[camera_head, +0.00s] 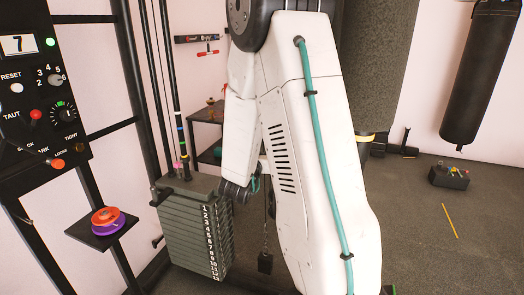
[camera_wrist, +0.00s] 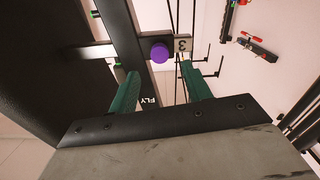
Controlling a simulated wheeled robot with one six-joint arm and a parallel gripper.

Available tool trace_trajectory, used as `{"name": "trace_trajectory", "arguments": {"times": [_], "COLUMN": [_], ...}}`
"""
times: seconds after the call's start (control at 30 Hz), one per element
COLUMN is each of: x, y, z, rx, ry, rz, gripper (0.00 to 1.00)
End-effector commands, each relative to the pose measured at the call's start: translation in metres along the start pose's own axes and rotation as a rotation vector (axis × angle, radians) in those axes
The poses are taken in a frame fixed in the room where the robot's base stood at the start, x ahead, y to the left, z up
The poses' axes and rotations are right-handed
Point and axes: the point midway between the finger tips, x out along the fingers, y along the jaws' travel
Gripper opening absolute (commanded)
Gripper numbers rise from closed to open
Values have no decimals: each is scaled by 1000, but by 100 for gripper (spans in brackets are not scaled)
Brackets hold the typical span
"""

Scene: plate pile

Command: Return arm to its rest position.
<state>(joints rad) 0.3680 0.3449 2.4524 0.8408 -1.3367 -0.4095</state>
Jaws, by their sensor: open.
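My arm is folded in the middle of the head view, its white links with a teal cable blocking much of the room behind. My gripper shows in the wrist view (camera_wrist: 160,88), its two green fingers apart with nothing held between them. In the head view the gripper's fingers are hidden or too small to make out.
A numbered weight stack (camera_head: 190,225) stands left of my arm. A control panel (camera_head: 40,100) and a small shelf with orange and purple discs (camera_head: 107,220) are at far left. A punching bag (camera_head: 480,75) hangs at right. A small dark box (camera_head: 449,177) sits on the open floor.

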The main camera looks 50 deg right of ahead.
Motion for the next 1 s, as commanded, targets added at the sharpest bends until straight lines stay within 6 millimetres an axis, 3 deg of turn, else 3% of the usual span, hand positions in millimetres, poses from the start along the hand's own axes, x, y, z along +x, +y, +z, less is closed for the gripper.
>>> {"name": "trace_trajectory", "arguments": {"times": [0.37, 0.47, 0.57, 0.63, 0.73, 0.87, 1.0], "x": [0, -1, -12, -27, -61, -119, -189], "y": [-2, -13, -35, -52, -75, -93, -89], "z": [4, 22, 56, 74, 85, 82, 66], "rx": [12, 31, 45, 58, 61, 26, -76], "ry": [-19, -109, -279, -414, -599, -819, -1032], "rz": [-8, -61, -173, -268, -417, -600, -770], "gripper": [49, 49, 49, 49, 49, 49, 49]}}
